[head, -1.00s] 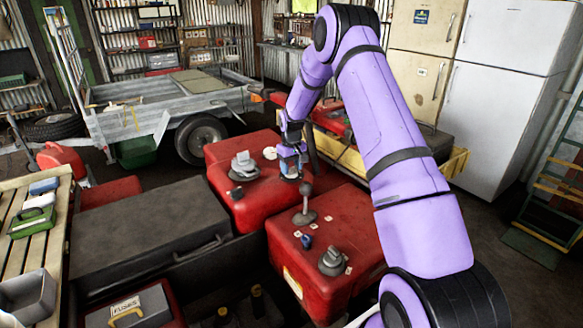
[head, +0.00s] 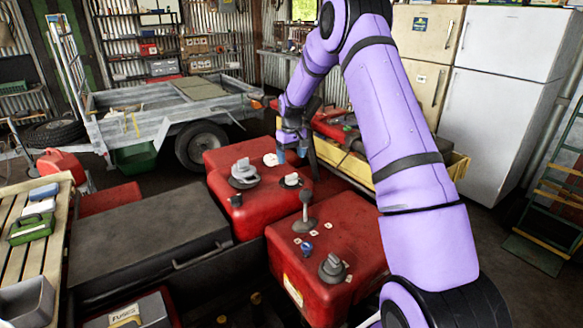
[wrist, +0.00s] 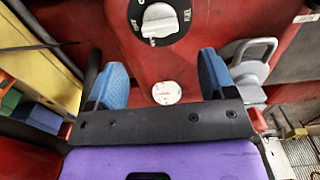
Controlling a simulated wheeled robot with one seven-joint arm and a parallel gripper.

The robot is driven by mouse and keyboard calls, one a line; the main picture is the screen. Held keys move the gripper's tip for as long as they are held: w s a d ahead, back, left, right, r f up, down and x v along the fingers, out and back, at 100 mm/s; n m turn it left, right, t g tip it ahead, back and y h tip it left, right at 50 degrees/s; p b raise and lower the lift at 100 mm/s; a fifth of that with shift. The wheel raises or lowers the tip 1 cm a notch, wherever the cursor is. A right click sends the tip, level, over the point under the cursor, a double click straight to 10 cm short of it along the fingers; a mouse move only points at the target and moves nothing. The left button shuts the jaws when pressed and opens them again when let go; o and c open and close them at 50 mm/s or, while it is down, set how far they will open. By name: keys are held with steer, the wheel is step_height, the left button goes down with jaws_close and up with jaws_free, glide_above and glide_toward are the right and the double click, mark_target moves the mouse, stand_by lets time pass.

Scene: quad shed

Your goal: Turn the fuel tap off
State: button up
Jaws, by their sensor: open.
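A round white dial with a raised grip bar, seemingly the fuel tap (head: 291,180), sits on top of the far red body (head: 222,205). In the wrist view, this tap (wrist: 160,20) is at the top edge, partly cut off, with small labels beside it. Its bar lies roughly crosswise there; I cannot read the labels. My gripper (head: 291,153) is behind and above the tap, apart from it. In the wrist view, the blue fingertips of my gripper (wrist: 162,77) are spread wide with nothing held between them.
A white disc (wrist: 166,92) shows between my fingers. A grey cap (head: 243,172) stands left of the tap. The nearer red body carries a lever (head: 305,210), a blue knob (head: 307,248) and a grey knob (head: 333,266). A yellow-sided container (head: 350,168) is behind right.

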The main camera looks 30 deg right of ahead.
steer(key=shift+r, duration=1.55)
steer(key=s+a+r+t, duration=0.1)
steer(key=s+a+r, duration=0.5)
steer(key=s+r, duration=0.45)
steer(key=s+a+r+t, duration=0.2)
steer(key=s+a+r, duration=0.4)
steer(key=s+r, duration=0.45)
steer(key=s+a+r+t, duration=0.1)
steer(key=s+a, duration=0.2)
steer(key=s, duration=0.9)
steer(key=s+a+r+t, duration=0.1)
steer(key=s+a, duration=0.2)
steer(key=s, duration=0.9)
steer(key=shift+a+r, duration=0.25)
steer(key=shift+r, duration=0.15)
